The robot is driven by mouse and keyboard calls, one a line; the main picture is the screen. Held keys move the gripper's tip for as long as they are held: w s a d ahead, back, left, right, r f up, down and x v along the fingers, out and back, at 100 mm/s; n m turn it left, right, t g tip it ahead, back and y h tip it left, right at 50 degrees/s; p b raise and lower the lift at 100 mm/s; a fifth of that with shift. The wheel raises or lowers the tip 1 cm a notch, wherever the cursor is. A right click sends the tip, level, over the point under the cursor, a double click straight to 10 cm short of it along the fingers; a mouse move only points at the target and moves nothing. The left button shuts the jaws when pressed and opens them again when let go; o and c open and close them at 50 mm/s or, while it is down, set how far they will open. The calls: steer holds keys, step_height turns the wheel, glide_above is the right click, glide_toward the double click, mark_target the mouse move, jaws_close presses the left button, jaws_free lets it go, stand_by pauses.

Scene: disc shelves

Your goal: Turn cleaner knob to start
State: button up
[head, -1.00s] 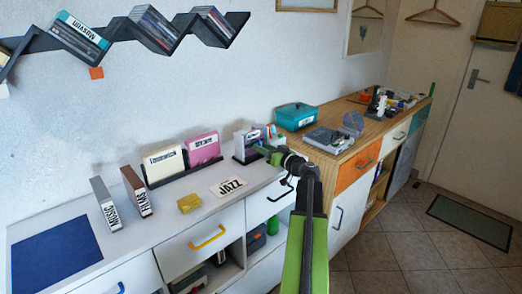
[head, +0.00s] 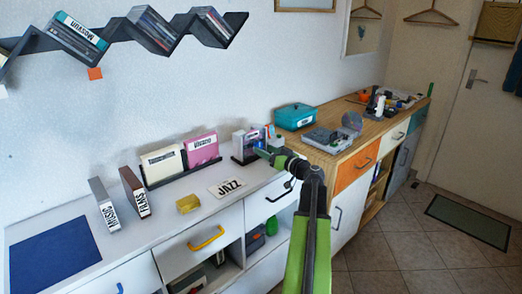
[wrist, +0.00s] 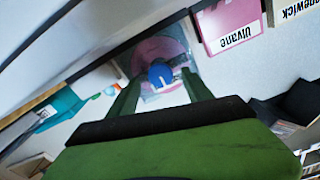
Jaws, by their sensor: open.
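My gripper (head: 262,152) reaches over the right end of the white cabinet top, beside a small dark rack (head: 238,158) of cases. In the wrist view my gripper (wrist: 160,82) is open, with its two green fingers apart. A round blue piece with a white mark (wrist: 160,74), which looks like a knob, shows between the fingertips. It lies in front of a pink disc (wrist: 158,52) in a clear square holder. I cannot tell whether the fingers touch it. The blue piece is not clear in the head view. A grey device (head: 325,138) stands on the wooden cabinet.
A pink "Uivane" box (head: 202,150) and a cream box (head: 162,164) stand left of the rack. A teal box (head: 295,116) is on the wooden cabinet to the right. A yellow block (head: 188,204) and a JAZZ card (head: 226,187) lie on the white top.

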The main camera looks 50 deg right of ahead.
steer(key=s+a, duration=0.1)
steer(key=s, duration=1.4)
